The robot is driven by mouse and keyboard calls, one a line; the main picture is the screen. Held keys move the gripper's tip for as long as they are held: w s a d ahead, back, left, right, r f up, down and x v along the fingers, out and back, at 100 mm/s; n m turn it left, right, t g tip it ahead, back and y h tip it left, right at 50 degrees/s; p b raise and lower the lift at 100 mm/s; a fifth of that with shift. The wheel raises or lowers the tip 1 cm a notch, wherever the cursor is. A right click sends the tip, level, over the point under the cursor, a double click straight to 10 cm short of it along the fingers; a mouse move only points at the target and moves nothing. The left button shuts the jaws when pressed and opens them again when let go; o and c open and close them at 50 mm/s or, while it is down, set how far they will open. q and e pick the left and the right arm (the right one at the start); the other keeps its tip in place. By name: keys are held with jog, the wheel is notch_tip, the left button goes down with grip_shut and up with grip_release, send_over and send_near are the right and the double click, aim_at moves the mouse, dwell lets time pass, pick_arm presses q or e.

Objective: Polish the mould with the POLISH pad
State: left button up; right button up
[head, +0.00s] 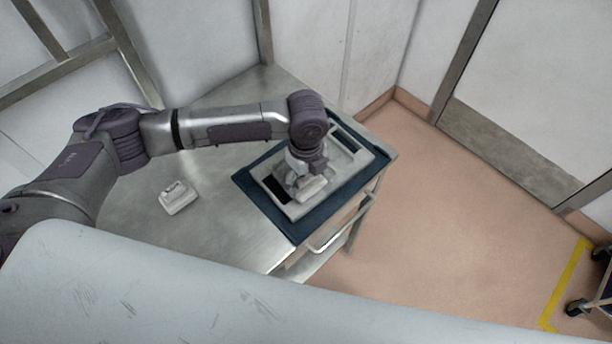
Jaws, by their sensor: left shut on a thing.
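The mould (351,173) is a pale grey block with dark recesses, lying on a dark blue mat (296,229) at the right end of a steel table. My left gripper (305,187) points down over the near left part of the mould. It is shut on a pale pad (312,189), which is at or just above the mould's surface; I cannot tell whether they touch. Any label on the held pad is hidden or too small to read. A second pale pad with a handle (179,197) lies on the table to the left. My right gripper is not in view.
The steel table (225,229) has bare room around the loose pad. A rail handle (341,226) runs along its right side. Walls stand close behind. The floor (451,224) at right is clear up to a wheeled cart (590,300) at the edge.

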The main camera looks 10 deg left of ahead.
aim_at(333, 168)
pick_arm(q)
jog(key=shift+f, duration=0.6)
dwell(0.6)
jog(key=shift+w+d+r, duration=0.1)
jog(key=shift+w+d, duration=0.85)
jog(key=shift+w, duration=0.3)
jog(key=shift+w+d+b, duration=0.25)
jog(key=shift+w+d, duration=0.2)
jog(key=shift+w, duration=0.15)
jog(key=shift+w+d+b, duration=0.2)
jog(key=shift+w+d, duration=0.2)
jog(key=shift+w, duration=0.2)
jog(key=shift+w+d+f+b, duration=0.2)
jog(key=shift+w+d+b, duration=0.25)
jog(key=shift+w+d, duration=0.4)
jog(key=shift+w+d+r+b, duration=0.1)
jog(key=shift+w+d+b, duration=0.35)
jog(key=shift+w, duration=0.3)
jog(key=shift+w+d+b, duration=0.3)
jog(key=shift+w+d, duration=0.25)
jog(key=shift+w, duration=0.2)
jog(key=shift+s+a+r+p, duration=0.2)
jog(key=shift+s+a+p, duration=0.15)
jog(key=shift+p, duration=0.35)
jog(key=shift+s+a+p, duration=0.3)
jog(key=shift+s+p, duration=0.1)
jog(key=shift+p, duration=0.25)
jog(key=shift+s+a+f+p, duration=0.2)
jog(key=shift+s+a+p, duration=0.15)
jog(key=shift+s+p, duration=0.2)
